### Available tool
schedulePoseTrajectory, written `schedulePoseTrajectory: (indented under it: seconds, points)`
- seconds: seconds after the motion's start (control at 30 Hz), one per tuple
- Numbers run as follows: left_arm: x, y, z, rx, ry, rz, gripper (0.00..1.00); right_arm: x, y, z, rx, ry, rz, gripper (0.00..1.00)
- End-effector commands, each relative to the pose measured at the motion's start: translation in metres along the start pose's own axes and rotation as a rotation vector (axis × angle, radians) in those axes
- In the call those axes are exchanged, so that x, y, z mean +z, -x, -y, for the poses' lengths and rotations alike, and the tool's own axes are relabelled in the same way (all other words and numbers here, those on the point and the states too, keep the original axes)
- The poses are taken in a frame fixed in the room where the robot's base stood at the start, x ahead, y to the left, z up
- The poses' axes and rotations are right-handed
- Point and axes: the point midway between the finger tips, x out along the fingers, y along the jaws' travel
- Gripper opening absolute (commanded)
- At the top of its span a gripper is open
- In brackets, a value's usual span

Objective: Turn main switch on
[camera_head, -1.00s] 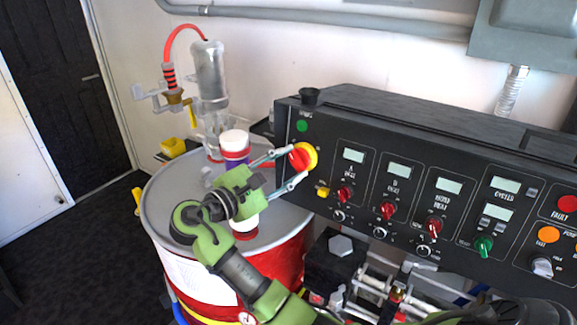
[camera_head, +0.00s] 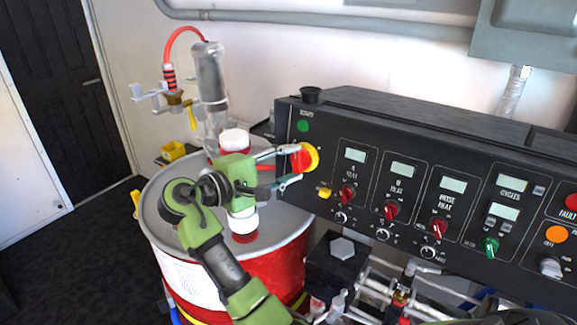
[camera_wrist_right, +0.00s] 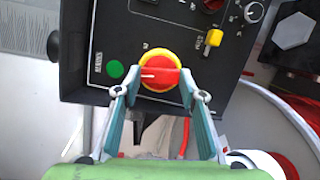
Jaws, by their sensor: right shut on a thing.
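The main switch is a red knob on a yellow ring (camera_head: 311,154) at the left end of the black control panel's front. In the right wrist view the red knob (camera_wrist_right: 158,77) lies crosswise, its white mark pointing left. My right gripper (camera_head: 297,163) comes in from the left over the drum, with its fingers at the knob. In the wrist view its two fingertips (camera_wrist_right: 160,82) are on either side of the knob, shut on it. The fingers partly cover the knob's sides. My left gripper is not in view.
The control panel (camera_head: 370,125) carries displays, red knobs and a green light (camera_head: 302,126). A yellow knob (camera_head: 324,193) sits just below the switch. A red drum with a grey lid (camera_head: 165,200) and bottles stands left, under my right arm.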

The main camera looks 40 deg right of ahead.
Motion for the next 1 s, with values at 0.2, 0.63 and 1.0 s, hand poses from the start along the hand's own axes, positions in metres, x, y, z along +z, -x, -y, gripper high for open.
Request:
schedulePoseTrajectory:
  seconds: [0.2, 0.63, 1.0]
  points:
    - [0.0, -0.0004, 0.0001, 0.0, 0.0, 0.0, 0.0, 0.0001, -0.0005, -0.0009, -0.002, -0.013, 0.0, 0.16]
    - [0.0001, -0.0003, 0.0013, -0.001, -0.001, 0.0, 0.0, 0.0002, -0.0004, -0.0009, -0.001, -0.012, 0.0, 0.54]
    - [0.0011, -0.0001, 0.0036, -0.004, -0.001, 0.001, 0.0, 0.0001, -0.0001, -0.0004, -0.001, -0.008, 0.0, 0.54]
